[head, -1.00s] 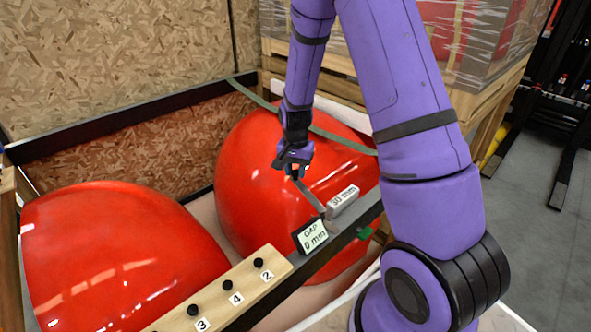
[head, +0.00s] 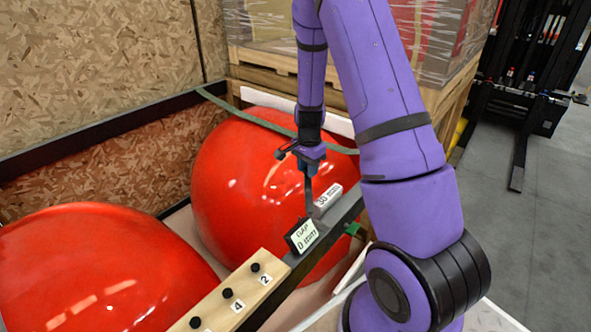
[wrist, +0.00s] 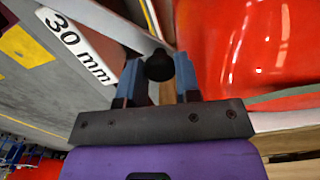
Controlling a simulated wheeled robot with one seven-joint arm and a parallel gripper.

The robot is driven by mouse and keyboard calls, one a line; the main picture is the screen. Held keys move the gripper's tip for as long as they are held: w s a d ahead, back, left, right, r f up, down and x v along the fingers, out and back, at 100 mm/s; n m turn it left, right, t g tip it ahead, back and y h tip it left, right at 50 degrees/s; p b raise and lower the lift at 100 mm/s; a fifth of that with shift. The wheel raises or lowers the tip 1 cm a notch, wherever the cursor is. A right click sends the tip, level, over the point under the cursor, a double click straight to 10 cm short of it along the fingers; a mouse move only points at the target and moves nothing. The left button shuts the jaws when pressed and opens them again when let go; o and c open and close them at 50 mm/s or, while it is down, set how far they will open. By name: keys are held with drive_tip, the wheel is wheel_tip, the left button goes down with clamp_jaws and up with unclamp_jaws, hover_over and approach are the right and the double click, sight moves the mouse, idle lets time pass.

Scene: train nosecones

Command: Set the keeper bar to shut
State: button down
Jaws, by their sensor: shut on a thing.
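The keeper bar (head: 309,195) is a thin grey bar at the dark rail, beside the 30 mm block. In the head view it stands nearly upright, its upper end at my gripper (head: 308,170). In the wrist view a round black knob (wrist: 159,66) sits between the two blue fingers of my gripper (wrist: 160,76), which are shut on it. I take this knob to be the bar's end; the fingers and knob hide most of the bar there. The gap display (head: 302,236) reads 0 mm.
The grey 30 mm block (head: 328,196) lies on the dark rail (head: 338,220), right beside the bar. Large red nosecones (head: 240,165) stand behind and left. A wooden strip with numbered black pegs (head: 240,290) lies in front. A wrapped pallet load (head: 400,45) stands behind my arm.

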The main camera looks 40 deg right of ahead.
drive_tip(key=shift+s+d+m, duration=0.9)
drive_tip(key=shift+s+m, duration=0.45)
drive_tip(key=shift+s+d+m, duration=0.95)
drive_tip(key=shift+s+m, duration=0.35)
drive_tip(key=shift+s+d+m, duration=0.9)
drive_tip(key=shift+s+m, duration=0.45)
drive_tip(key=c, duration=0.8)
unclamp_jaws()
drive_tip(key=shift+s, duration=0.1)
wheel_tip(320, 180, up, 11)
drive_tip(key=shift+f, duration=0.1)
